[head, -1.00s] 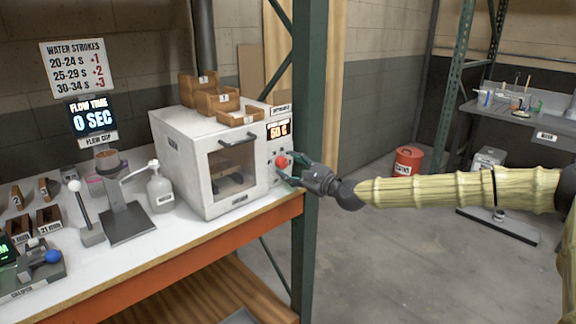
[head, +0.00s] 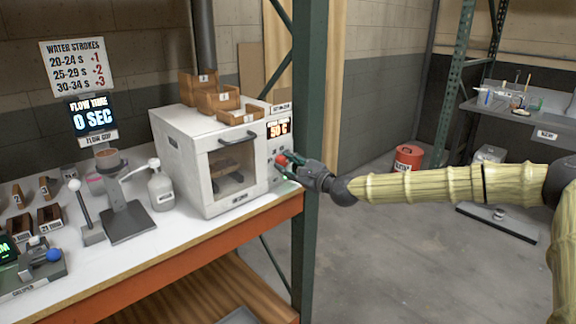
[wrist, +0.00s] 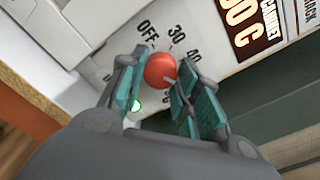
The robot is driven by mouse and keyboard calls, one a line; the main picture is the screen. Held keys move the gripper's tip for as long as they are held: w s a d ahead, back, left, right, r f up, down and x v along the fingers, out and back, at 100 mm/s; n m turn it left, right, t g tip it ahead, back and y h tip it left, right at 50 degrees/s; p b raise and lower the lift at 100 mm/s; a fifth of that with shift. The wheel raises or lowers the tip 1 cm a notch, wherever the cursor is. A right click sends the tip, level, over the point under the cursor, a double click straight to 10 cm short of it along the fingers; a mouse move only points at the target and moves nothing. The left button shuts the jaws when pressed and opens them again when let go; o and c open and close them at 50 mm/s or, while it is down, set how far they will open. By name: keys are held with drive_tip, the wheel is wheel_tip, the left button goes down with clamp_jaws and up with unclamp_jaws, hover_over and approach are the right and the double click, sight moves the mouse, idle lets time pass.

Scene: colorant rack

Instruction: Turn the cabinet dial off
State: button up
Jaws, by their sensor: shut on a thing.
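The dial also shows in the head view (head: 282,160). My gripper (head: 288,167) is at the panel, with its teal-padded fingers on either side of the dial and shut on it. The gripper fills the lower wrist view (wrist: 158,84). The lit display (head: 278,129) above the dial appears to read 50 C.
A green metal post (head: 310,130) stands close to the right of the cabinet and my gripper. A small green light (wrist: 135,105) shows near the left finger. Wooden boxes (head: 216,99) sit on the cabinet. The floor to the right is largely clear around a red canister (head: 408,160).

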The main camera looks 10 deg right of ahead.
drive_tip(key=n+b, duration=0.2)
drive_tip(key=shift+f+n+b, duration=0.1)
drive_tip(key=shift+n+b, duration=0.25)
drive_tip(key=shift+n, duration=0.05)
drive_tip(key=n+b, duration=0.2)
drive_tip(key=n, duration=0.1)
drive_tip(key=n+b, duration=0.1)
drive_tip(key=n, duration=0.2)
drive_tip(key=n+b, duration=0.1)
drive_tip(key=n, duration=0.2)
drive_tip(key=shift+r+n, duration=0.2)
drive_tip(key=shift+n, duration=0.1)
drive_tip(key=n, duration=0.3)
drive_tip(key=shift+n+h+b, duration=0.3)
drive_tip(key=shift+b, duration=0.05)
drive_tip(key=n, duration=0.3)
drive_tip(key=n+b, duration=0.1)
drive_tip(key=n, duration=0.2)
drive_tip(key=shift+s+a+n, duration=0.1)
drive_tip(key=shift+n, duration=0.3)
drive_tip(key=shift+n+h+b, duration=0.3)
drive_tip(key=shift+n, duration=1.3)
